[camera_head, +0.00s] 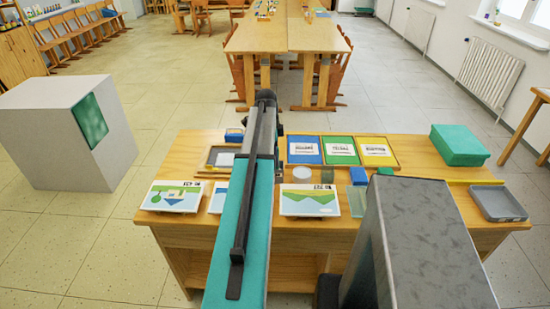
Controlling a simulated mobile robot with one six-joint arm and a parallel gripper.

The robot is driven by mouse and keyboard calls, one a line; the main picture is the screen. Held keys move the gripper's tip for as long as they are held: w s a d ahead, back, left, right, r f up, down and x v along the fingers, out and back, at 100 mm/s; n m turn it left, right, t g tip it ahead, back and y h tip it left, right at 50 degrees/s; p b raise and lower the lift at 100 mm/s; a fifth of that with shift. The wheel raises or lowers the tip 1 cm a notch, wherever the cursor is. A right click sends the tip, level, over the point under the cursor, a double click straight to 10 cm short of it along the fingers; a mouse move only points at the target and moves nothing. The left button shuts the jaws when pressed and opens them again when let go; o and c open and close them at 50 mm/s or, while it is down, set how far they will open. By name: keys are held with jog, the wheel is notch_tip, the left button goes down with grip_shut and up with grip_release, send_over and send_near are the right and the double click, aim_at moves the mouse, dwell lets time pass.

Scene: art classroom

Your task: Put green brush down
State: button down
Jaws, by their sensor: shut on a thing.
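My arm reaches forward over the wooden table, and its dark far end is above the table's back edge. My gripper's jaws are hidden behind the arm, so I cannot see them or what they hold. I cannot make out a green brush anywhere in view. On the table (412,149), a tray (396,160) holds blue, green and yellow labelled sections.
A green box (459,145) stands at the back right, with a grey tray (498,203) in front of it. Picture cards (173,196) (309,201) lie along the front edge. A grey cabinet (60,132) stands left. Long tables (288,38) stand beyond open floor.

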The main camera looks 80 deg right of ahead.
jog(key=c, duration=1.7)
grip_release()
jog(key=shift+w+a+r+b, duration=0.1)
jog(key=shift+w+r+b, duration=0.2)
jog(key=shift+r, duration=1.7)
jog(key=shift+w+d+r+b, duration=0.15)
jog(key=shift+r+b, duration=0.25)
jog(key=shift+r, duration=1.65)
jog(key=shift+w+a+r+b, duration=0.15)
jog(key=shift+w+r+b, duration=0.15)
jog(key=shift+r, duration=1.7)
